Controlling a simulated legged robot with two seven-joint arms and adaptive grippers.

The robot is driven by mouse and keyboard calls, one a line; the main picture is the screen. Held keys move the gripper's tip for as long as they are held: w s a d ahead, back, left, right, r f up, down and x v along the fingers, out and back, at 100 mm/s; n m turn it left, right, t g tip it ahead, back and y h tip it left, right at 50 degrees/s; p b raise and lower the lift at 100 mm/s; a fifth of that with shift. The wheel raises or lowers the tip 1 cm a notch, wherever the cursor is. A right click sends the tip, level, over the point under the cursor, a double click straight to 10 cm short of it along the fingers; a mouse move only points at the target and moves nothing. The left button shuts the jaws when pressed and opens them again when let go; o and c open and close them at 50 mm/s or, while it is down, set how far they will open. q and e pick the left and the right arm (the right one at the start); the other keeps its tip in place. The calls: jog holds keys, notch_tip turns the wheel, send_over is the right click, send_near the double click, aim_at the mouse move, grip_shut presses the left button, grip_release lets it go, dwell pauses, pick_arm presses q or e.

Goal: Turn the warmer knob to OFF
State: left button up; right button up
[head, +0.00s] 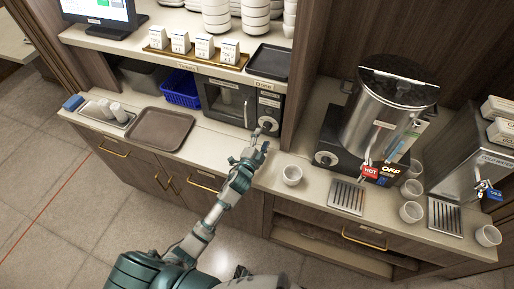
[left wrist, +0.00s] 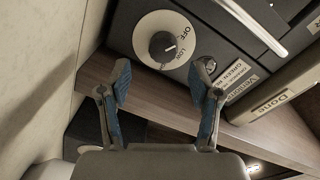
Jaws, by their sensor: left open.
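The warmer (head: 228,101) is a dark box with a glass front under the shelf. Its black knob (head: 268,125) is on the right of the front. In the left wrist view the knob (left wrist: 162,47) sits on a pale round dial marked OFF and LOW. A white mark on the knob points roughly right, toward the lettering. My left gripper (head: 261,140) is open and empty in front of the dial. In the wrist view its two blue-padded fingers (left wrist: 161,76) stand apart, with the knob beyond and between the tips, apparently untouched. My right gripper is not in view.
A shelf edge labelled Done (head: 265,85) runs above the warmer. A brown tray (head: 160,148) and blue basket (head: 181,92) are left of it. Bare counter lies just left of my gripper.

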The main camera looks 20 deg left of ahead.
pick_arm(q)
jog(key=s, duration=0.6)
jog(key=shift+s+a+r, duration=0.1)
jog(key=shift+s+a, duration=0.15)
jog(key=shift+s, duration=0.05)
